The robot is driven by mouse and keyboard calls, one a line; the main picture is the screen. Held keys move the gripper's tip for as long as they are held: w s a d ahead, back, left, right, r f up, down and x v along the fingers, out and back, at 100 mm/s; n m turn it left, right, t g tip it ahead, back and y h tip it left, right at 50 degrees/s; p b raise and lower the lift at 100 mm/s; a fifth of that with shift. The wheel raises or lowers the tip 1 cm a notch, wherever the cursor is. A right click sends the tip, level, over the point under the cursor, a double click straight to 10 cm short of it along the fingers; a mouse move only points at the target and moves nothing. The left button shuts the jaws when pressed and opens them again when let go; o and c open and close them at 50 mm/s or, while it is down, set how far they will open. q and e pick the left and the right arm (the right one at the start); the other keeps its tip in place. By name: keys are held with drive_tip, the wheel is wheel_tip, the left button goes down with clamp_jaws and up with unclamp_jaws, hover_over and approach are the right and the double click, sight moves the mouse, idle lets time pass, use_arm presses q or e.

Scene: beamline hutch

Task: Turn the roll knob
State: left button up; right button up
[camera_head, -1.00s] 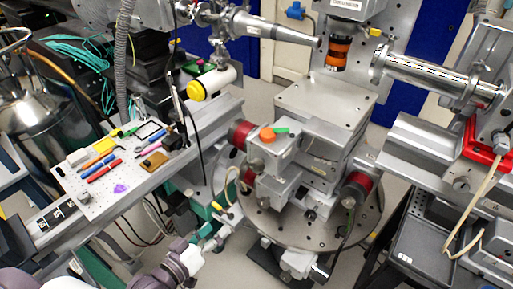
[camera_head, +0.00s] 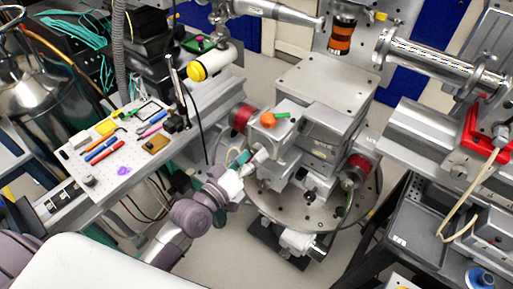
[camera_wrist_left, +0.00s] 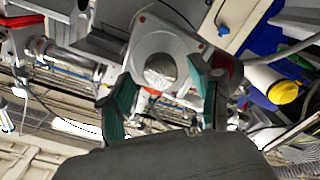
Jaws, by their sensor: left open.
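My left gripper (camera_head: 246,158) is open at the front left side of the metal stage stack (camera_head: 322,135). In the left wrist view, its two green-padded fingers (camera_wrist_left: 163,98) stand apart on either side of a round silver knob (camera_wrist_left: 160,71), set in a pale block of the stage. The knob appears just beyond the fingertips; I cannot tell whether they touch it. In the head view the gripper mostly hides this knob. My right gripper is not in view.
Red-ended motors (camera_head: 241,116) flank the stage on both sides. A pegboard with small tools (camera_head: 118,170) lies to the left. A beam pipe (camera_head: 440,65) and grey trays (camera_head: 415,225) are at the right. A yellow-capped cylinder (camera_wrist_left: 283,91) is beside the stage in the wrist view.

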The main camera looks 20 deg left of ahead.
use_arm(q)
drive_tip(key=shift+x, duration=1.1)
drive_tip(key=shift+s, duration=0.1)
drive_tip(key=c, duration=1.1)
drive_tip(key=shift+c, duration=0.2)
drive_tip(key=shift+m, duration=0.3)
drive_tip(key=m+p, duration=0.2)
drive_tip(key=m, duration=0.1)
drive_tip(key=shift+m+p, duration=0.35)
drive_tip(key=shift+m, duration=0.75)
